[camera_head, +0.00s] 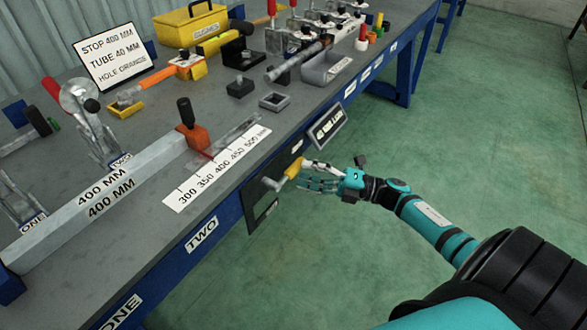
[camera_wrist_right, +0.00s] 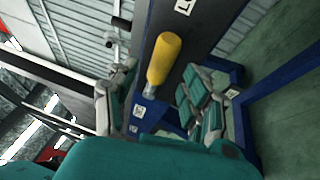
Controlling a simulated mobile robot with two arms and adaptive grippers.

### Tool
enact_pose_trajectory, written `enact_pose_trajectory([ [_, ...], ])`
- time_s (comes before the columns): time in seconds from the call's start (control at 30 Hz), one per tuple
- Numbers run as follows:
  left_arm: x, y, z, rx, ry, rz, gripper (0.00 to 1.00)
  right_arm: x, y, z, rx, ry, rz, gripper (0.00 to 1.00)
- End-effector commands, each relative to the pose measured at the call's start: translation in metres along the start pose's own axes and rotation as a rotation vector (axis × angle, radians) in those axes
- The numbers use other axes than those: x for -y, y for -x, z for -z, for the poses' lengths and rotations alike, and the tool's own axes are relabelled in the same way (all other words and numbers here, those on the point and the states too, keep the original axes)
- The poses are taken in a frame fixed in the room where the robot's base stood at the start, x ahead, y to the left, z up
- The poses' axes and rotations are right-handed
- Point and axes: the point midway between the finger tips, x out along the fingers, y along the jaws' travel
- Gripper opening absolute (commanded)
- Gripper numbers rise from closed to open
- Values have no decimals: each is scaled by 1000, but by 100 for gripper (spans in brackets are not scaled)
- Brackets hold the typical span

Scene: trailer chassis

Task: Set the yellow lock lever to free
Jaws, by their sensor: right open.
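The yellow lock lever (camera_head: 293,168) sticks out from a dark panel (camera_head: 262,192) on the front side of the bench, below its edge. My right gripper (camera_head: 307,176) is open at the lever's outer end, with its fingers pointing toward the panel. In the right wrist view the lever's yellow handle (camera_wrist_right: 163,58) stands between the spread fingers of the right gripper (camera_wrist_right: 158,92), with visible gaps on both sides. I cannot tell whether a finger touches it. Lock and free markings are not readable. My left gripper is out of view.
The grey bench top (camera_head: 225,120) carries a long bar marked 400 MM (camera_head: 105,200), a white scale strip (camera_head: 217,168), a sign (camera_head: 115,57) and a yellow toolbox (camera_head: 190,24). A tilted small display (camera_head: 327,124) sits at the bench edge. The green floor to the right is clear.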

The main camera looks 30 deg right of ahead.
Motion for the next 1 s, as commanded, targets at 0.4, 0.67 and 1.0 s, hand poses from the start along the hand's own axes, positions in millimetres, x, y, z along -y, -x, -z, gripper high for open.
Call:
enact_pose_trajectory([
  [0.4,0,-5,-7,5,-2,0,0,0,-41,0,-1,0,0,49],
  [0.67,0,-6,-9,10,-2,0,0,0,-41,0,0,0,1,45],
  [1.0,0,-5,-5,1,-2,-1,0,0,-41,0,0,0,1,0],
])
